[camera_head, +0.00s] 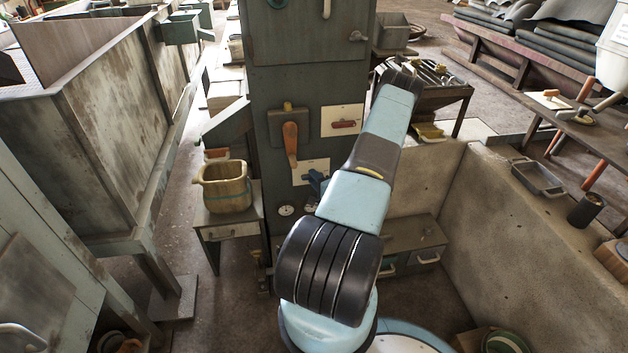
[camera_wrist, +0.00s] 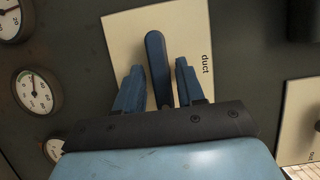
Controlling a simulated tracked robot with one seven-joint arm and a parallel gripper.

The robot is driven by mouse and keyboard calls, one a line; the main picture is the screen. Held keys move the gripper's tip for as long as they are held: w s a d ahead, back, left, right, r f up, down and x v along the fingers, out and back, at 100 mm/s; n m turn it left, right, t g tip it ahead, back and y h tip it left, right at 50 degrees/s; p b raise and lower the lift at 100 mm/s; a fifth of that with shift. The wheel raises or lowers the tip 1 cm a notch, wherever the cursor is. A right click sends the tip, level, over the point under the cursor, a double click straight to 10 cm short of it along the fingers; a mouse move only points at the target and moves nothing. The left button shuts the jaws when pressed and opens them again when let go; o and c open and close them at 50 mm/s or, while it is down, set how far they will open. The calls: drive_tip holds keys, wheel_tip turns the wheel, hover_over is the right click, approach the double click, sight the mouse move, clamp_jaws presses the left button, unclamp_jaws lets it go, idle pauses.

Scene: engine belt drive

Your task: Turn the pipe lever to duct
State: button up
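In the wrist view a blue lever (camera_wrist: 156,60) stands on a cream plate (camera_wrist: 120,38) marked "duct" near its right edge. The lever points up in the picture, leaning slightly left. My gripper (camera_wrist: 160,84) has its two blue fingers on either side of the lever. The fingers are apart, with a narrow gap showing on the right; contact on the left is hard to tell. In the head view my gripper (camera_head: 317,184) is at the plate (camera_head: 306,168) low on the dark cabinet, and hides most of the lever.
An orange lever (camera_head: 290,143) and a plate with a red handle (camera_head: 343,121) are higher on the cabinet (camera_head: 290,75). Gauges (camera_wrist: 38,90) lie left in the wrist view; another plate (camera_wrist: 298,125) is at right. A bucket (camera_head: 226,187) stands left of the cabinet.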

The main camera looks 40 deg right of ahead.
clamp_jaws()
drive_tip(key=shift+n, duration=0.5)
drive_tip(key=shift+w+a+r+n+g+h, duration=0.15)
drive_tip(key=shift+n+g+h, duration=0.75)
drive_tip(key=shift+n, duration=1.15)
drive_tip(key=shift+s+a+f+n+g+h, duration=0.1)
drive_tip(key=shift+n+g+h, duration=0.4)
drive_tip(key=shift+n+g, duration=1.2)
drive_tip(key=shift+w+a+r+n+g+h, duration=0.15)
drive_tip(key=shift+n+g+h, duration=0.5)
drive_tip(key=shift+n, duration=1.8)
drive_tip(key=shift+o, duration=1)
unclamp_jaws()
drive_tip(key=shift+d, duration=0.1)
